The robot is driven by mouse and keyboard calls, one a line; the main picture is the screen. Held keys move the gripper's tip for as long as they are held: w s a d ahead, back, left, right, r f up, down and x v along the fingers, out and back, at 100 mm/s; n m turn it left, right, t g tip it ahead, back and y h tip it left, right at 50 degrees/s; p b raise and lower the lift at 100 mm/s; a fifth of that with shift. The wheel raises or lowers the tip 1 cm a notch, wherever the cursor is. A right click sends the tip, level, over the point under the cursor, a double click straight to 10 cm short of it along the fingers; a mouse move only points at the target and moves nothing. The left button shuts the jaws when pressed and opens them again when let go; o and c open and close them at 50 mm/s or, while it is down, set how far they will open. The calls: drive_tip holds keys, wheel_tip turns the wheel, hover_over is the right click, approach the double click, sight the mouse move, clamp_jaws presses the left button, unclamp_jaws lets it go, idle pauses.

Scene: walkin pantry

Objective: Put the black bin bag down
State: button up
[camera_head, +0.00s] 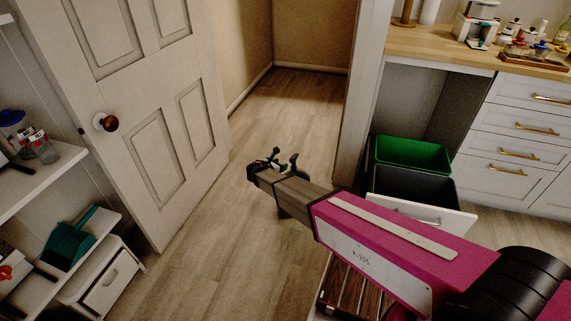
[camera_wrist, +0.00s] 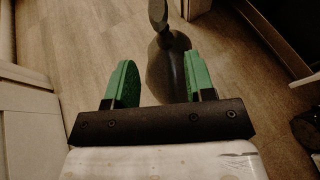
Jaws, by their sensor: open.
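My gripper (camera_head: 276,161) is out over the wooden floor in front of the doorway. In the wrist view its two green-padded fingers (camera_wrist: 160,62) stand apart, open. A dark grey-black shape with a narrow neck and a wider body, which looks like the black bin bag (camera_wrist: 168,60), shows between and beyond the fingers. It appears to be on or just above the floor; I cannot tell which. No finger is seen closed on it.
A pulled-out drawer (camera_head: 448,217) holds a green bin (camera_head: 412,153) and a black bin (camera_head: 410,186) at right, under the wooden counter (camera_head: 430,42). A white door (camera_head: 165,110) stands open at left, near shelves (camera_head: 40,180). Floor (camera_head: 200,250) between is clear.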

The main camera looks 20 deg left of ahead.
drive_tip(key=shift+v, duration=0.85)
drive_tip(key=w+d+r+m+g+h, duration=0.1)
drive_tip(key=d+r+m+g, duration=0.3)
drive_tip(key=d, duration=0.8)
drive_tip(key=w+d+m+g+h, duration=0.15)
drive_tip(key=d+m, duration=0.45)
drive_tip(key=d, duration=0.6)
drive_tip(key=w+d+r+m+g, duration=0.25)
drive_tip(key=d+m, duration=0.25)
drive_tip(key=d, duration=0.7)
drive_tip(key=s+d+r+m+g+y, duration=0.1)
drive_tip(key=s+d+r+m+y, duration=0.1)
drive_tip(key=s+d+m, duration=0.2)
drive_tip(key=s+d+r+m+g+y, duration=0.2)
drive_tip(key=s+d+m, duration=0.3)
drive_tip(key=d, duration=0.8)
drive_tip(key=s+d+r+m+g+y, duration=0.2)
drive_tip(key=s+d+r+m, duration=0.2)
drive_tip(key=d+m, duration=0.4)
drive_tip(key=shift+s+d+m, duration=0.3)
drive_tip(key=shift+s+m, duration=0.1)
drive_tip(key=shift+s, duration=0.15)
drive_tip(key=shift+r, duration=0.15)
